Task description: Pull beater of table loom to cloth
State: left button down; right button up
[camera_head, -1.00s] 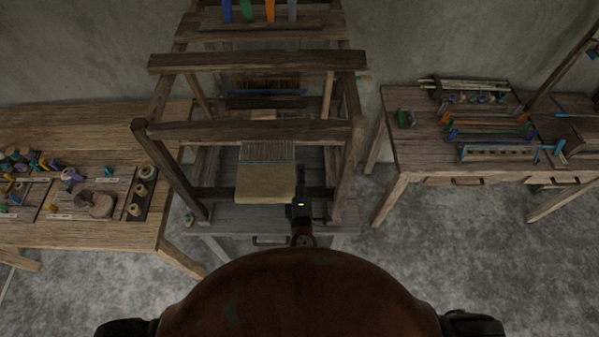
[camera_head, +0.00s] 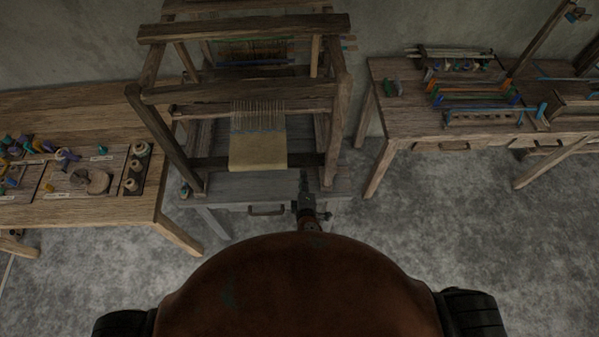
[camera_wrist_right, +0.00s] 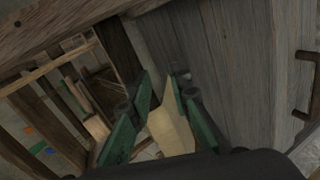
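The wooden table loom (camera_head: 240,92) stands at the centre of the head view. Pale cloth (camera_head: 258,153) hangs over its front beam, with warp threads (camera_head: 258,115) rising behind it. A wooden crossbar (camera_head: 200,110) behind the threads may be the beater; I cannot tell for sure. My right gripper (camera_head: 304,182) is low in front of the loom, right of the cloth and apart from it. In the right wrist view, its green fingers (camera_wrist_right: 160,92) are spread and empty, with a pale surface, probably the cloth, beyond them. My left gripper is not in view.
A wooden table (camera_head: 60,110) with spools and small tools stands at the left. Another table (camera_head: 400,112) with shuttles and racks stands at the right. The loom's right front post (camera_head: 331,150) rises close to my right gripper. The grey floor in front is clear.

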jog(key=shift+m+g, duration=0.3)
jog(key=shift+g, duration=0.3)
jog(key=shift+s+d+f, duration=0.3)
jog(key=shift+f, duration=0.6)
jog(key=shift+s+d+f, duration=0.25)
jog(key=shift+d+f, duration=0.1)
jog(key=shift+f, duration=0.55)
jog(key=shift+s+d+f, duration=0.3)
jog(key=shift+f, duration=0.6)
